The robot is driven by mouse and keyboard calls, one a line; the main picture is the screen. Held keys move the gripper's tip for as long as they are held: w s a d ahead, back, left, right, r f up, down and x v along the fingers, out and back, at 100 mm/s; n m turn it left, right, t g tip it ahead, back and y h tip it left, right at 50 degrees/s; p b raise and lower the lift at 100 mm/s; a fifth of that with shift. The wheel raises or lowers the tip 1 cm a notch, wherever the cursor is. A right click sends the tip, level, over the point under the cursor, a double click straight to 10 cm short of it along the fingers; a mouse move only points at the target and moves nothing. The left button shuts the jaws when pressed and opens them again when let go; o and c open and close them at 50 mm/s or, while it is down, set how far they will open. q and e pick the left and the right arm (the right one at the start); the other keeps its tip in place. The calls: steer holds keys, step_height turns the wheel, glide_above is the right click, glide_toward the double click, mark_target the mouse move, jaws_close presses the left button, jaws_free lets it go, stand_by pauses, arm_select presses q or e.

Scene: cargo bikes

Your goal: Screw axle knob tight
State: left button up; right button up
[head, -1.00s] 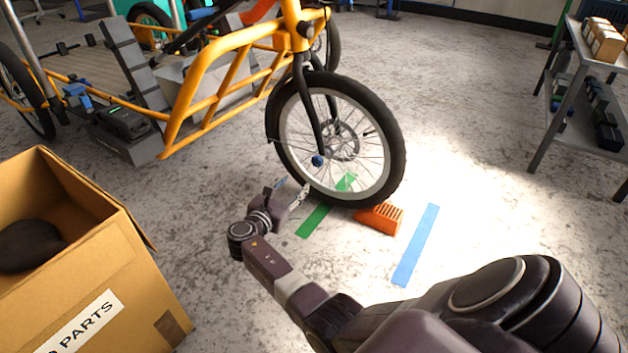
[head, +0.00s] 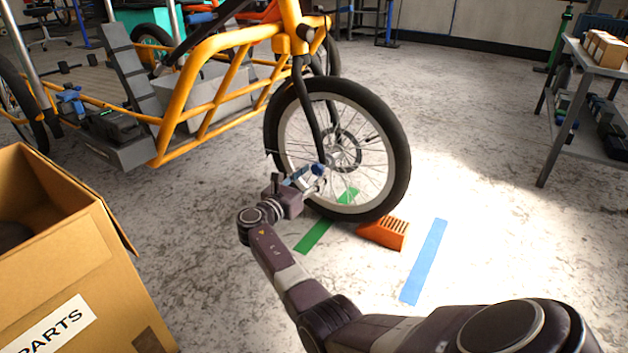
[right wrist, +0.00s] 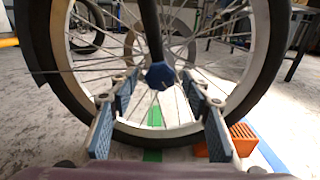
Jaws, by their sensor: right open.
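The blue axle knob (right wrist: 160,75) sits in front of the front wheel, at the lower end of the dark fork leg, in the right wrist view. In the head view the knob (head: 318,169) shows small, close to the gripper's fingertips. My right gripper (head: 312,178) is open beside the wheel's near side. In the right wrist view its blue-padded fingers (right wrist: 160,95) stand wide apart to the left and right of the knob, and I see no contact. The front wheel (head: 401,160) stands upright on the floor. My left gripper is not in view.
An orange wheel chock (head: 383,233) sits against the tyre. Green tape (head: 313,237) and blue tape (head: 424,262) mark the floor. A cardboard parts box (head: 115,265) stands at left, the yellow bike frame (head: 190,80) behind, a grey shelf (head: 585,150) at right.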

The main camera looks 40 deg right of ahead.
steer(key=shift+w+d, duration=0.1)
steer(key=shift+d, duration=0.3)
steer(key=c, duration=1.2)
steer(key=shift+o, duration=0.2)
steer(key=shift+m, duration=0.4)
